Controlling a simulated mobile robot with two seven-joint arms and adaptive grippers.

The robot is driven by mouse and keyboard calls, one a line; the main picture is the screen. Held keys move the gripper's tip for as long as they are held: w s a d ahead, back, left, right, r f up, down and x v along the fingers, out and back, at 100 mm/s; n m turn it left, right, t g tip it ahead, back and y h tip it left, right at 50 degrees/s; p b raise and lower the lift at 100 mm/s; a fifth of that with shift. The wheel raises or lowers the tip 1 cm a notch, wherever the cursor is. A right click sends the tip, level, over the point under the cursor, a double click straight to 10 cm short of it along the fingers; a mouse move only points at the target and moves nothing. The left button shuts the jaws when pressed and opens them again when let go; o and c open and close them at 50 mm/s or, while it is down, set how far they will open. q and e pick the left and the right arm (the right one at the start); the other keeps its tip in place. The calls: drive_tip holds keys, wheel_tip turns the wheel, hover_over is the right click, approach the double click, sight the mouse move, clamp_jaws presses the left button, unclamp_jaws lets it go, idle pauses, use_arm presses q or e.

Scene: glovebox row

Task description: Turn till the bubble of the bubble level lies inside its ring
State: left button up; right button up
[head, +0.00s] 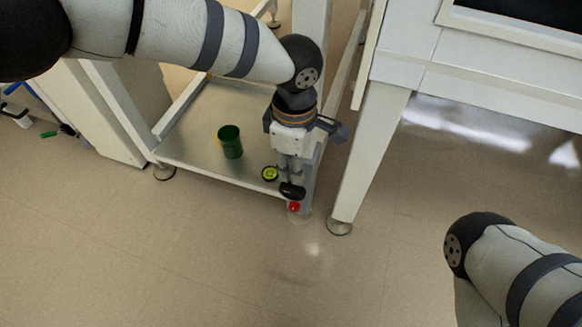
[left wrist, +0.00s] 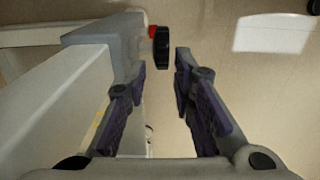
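The bubble level (head: 270,173) is a small round yellow-green disc on the corner of the low metal shelf in the head view. Its bubble and ring are too small to tell apart. A black knob (head: 292,191) sits at the shelf's front corner by the leg, with a red part (head: 294,207) beside it. My left gripper (head: 291,183) points down at the knob. In the left wrist view the black knob (left wrist: 162,48) lies between the tips of my left gripper (left wrist: 159,60). The fingers are apart, with a narrow gap at the right finger. My right gripper is out of view.
A dark green cup (head: 230,142) stands on the shelf (head: 190,140) left of the level. A white bench leg (head: 365,155) rises close to the right of my left gripper. The floor (head: 250,265) in front is clear.

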sight(292, 191)
use_arm(q)
wheel_tip(292, 191, down, 5)
drive_tip(key=shift+s+f+b, duration=0.15)
drive_tip(key=shift+f+b, duration=0.05)
drive_tip(key=shift+b, duration=0.6)
drive_tip(key=shift+c, duration=0.5)
clamp_jaws()
drive_tip(key=shift+d+y, duration=0.2)
drive_tip(key=shift+y, duration=0.5)
drive_tip(key=shift+o, duration=0.5)
unclamp_jaws()
